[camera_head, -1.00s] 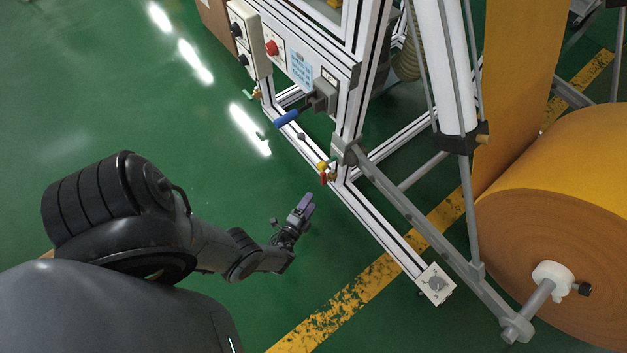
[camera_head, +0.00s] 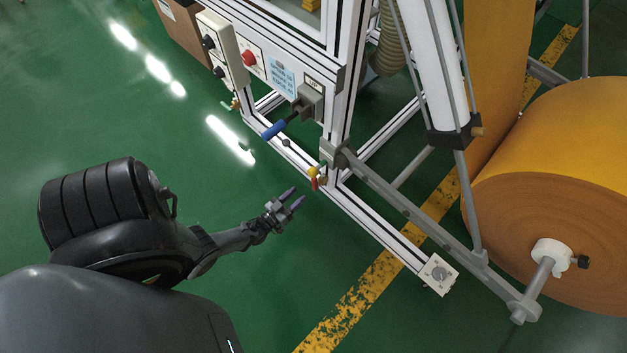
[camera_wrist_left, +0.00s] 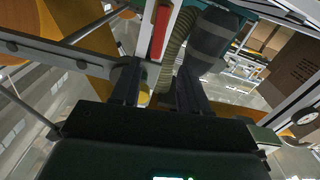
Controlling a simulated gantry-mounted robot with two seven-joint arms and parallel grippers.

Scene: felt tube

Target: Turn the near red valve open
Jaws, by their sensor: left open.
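The near red valve (camera_head: 314,183) is a small red lever on a brass-yellow body, fixed low on the machine's aluminium frame. In the left wrist view its red handle (camera_wrist_left: 161,34) stands upright, seen beyond the gap between my fingers. My left gripper (camera_head: 295,197) is open and empty, just left of and a little below the valve, its fingertips pointing toward the frame. In the left wrist view the dark fingers of my left gripper (camera_wrist_left: 157,88) are spread apart. They do not appear to touch the valve. My right gripper is not in view.
A blue-handled lever (camera_head: 274,129) juts out above the valve. A control box with a red button (camera_head: 249,57) is higher up. A large orange felt roll (camera_head: 560,190) stands at right. Green floor at left is clear.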

